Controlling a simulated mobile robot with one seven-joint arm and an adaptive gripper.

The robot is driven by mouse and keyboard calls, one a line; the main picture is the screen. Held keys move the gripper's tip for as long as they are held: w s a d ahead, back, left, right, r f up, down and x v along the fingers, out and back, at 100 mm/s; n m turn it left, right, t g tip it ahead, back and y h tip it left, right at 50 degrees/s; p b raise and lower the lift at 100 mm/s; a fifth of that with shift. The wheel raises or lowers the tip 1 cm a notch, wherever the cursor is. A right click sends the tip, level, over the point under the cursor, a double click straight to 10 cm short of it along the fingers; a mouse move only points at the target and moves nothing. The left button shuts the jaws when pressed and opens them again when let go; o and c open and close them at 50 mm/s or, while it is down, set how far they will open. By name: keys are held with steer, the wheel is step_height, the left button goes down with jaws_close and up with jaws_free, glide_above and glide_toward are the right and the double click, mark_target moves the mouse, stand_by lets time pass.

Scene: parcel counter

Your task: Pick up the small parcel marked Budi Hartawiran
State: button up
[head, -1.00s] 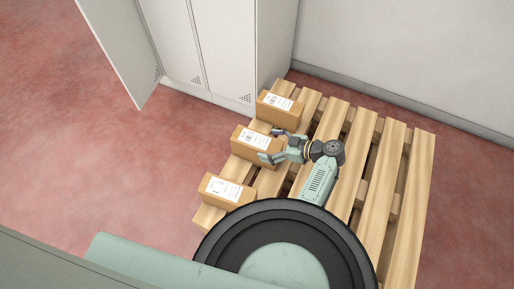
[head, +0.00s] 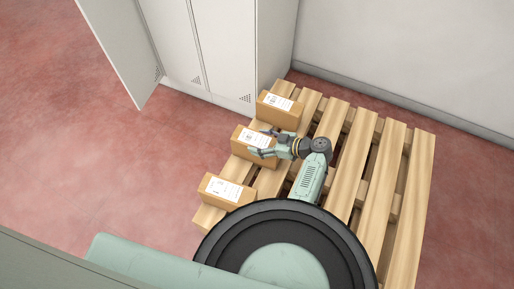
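Three small brown parcels with white labels lie in a row along the left side of a wooden pallet (head: 340,140). The names on the labels are too small to read, so I cannot tell which is marked Budi Hartawiran. The back parcel (head: 269,112) and the front parcel (head: 233,203) stand clear of my gripper. My gripper (head: 255,142) is open, its two fingers spread over the middle parcel (head: 241,149). One finger lies toward the back of its label and one toward the front. I cannot tell whether they touch it.
A tall light-grey locker (head: 225,45) with an open door (head: 118,45) stands behind the pallet at the left. A white wall (head: 410,55) closes off the back right. The right part of the pallet is bare, and the red floor at the left is clear.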

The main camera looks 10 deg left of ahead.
steer(key=shift+f, duration=0.1)
steer(key=c, duration=1.3)
